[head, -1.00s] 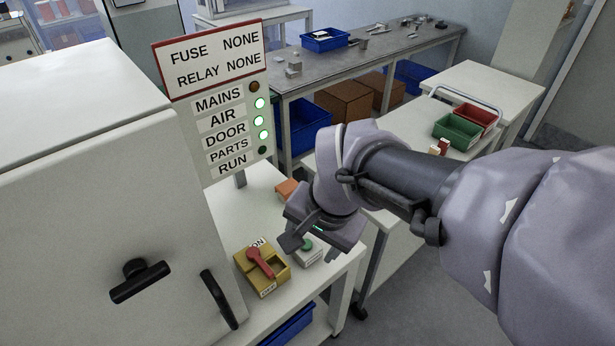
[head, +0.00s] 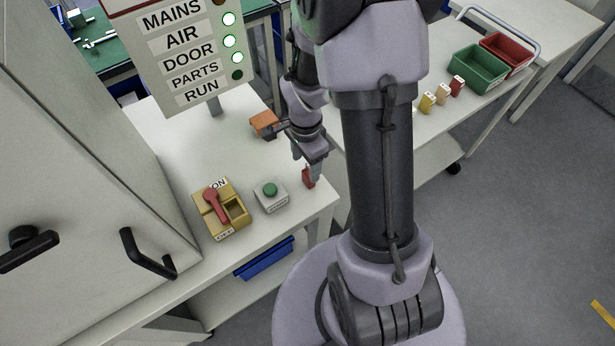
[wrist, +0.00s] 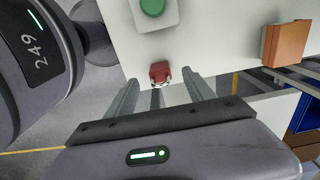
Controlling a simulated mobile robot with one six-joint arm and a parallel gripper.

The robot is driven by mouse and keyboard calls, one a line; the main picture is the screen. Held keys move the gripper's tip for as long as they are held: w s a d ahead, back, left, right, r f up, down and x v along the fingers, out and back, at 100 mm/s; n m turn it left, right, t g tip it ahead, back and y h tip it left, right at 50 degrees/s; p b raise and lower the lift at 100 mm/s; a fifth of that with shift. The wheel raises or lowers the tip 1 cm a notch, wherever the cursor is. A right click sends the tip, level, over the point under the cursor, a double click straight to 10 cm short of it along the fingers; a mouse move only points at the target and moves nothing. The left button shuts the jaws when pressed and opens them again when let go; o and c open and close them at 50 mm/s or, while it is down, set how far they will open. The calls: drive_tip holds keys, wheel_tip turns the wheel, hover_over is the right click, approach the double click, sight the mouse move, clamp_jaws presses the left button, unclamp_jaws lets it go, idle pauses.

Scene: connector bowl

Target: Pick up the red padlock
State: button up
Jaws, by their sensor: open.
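The red padlock (head: 308,178) stands on the white table near its right edge, beside the grey box with the green button. It also shows in the wrist view (wrist: 160,70), with its metal shackle toward my gripper. My gripper (head: 310,170) is right at the padlock in the head view and partly covers it. In the wrist view my gripper (wrist: 162,90) has its fingers apart, one on each side of the padlock's shackle end. I cannot tell whether a finger touches it.
A yellow switch box (head: 222,210) with a red lever and a green-button box (head: 270,196) stand left of the padlock. An orange block (head: 264,123) lies behind. A cart holds green (head: 478,69) and red (head: 508,52) bins and small coloured blocks.

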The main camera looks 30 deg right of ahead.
sight(308, 173)
drive_tip(key=f, duration=0.1)
drive_tip(key=f+b, duration=0.1)
drive_tip(key=f, duration=0.1)
drive_tip(key=d+f+b, duration=0.1)
drive_tip(key=f, duration=0.1)
drive_tip(key=shift+f, duration=0.15)
drive_tip(key=shift+a, duration=0.1)
drive_tip(key=shift+c, duration=0.2)
clamp_jaws()
drive_tip(key=shift+r, duration=0.2)
